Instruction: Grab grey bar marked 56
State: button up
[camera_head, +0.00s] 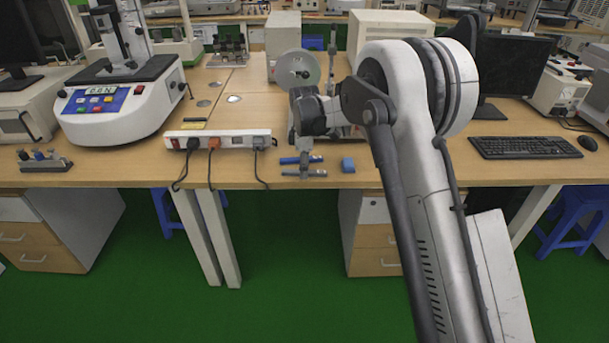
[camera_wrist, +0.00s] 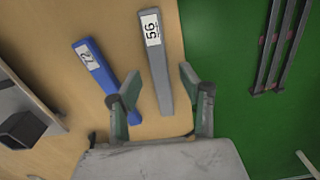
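The grey bar marked 56 (camera_wrist: 160,77) lies on the wooden table in the wrist view, with its white label at the far end. My gripper (camera_wrist: 159,83) is open above the table, with one finger on each side of the bar's near part. No contact is visible, and the height gap is hard to judge. A blue bar (camera_wrist: 104,74) with a white numbered label lies to the left, partly hidden by my left finger. In the head view my gripper (camera_head: 304,167) is over the table's front edge area; I cannot clearly pick out the grey bar there.
A white power strip (camera_head: 225,140) with cords lies left of my gripper. A small blue block (camera_head: 347,164) is to its right. A machine with a grey disc (camera_head: 298,70) stands behind. The table's front edge is close, with green floor (camera_wrist: 220,40) beyond it.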

jog(key=shift+f, duration=0.4)
grip_shut()
jog(key=shift+r, duration=0.1)
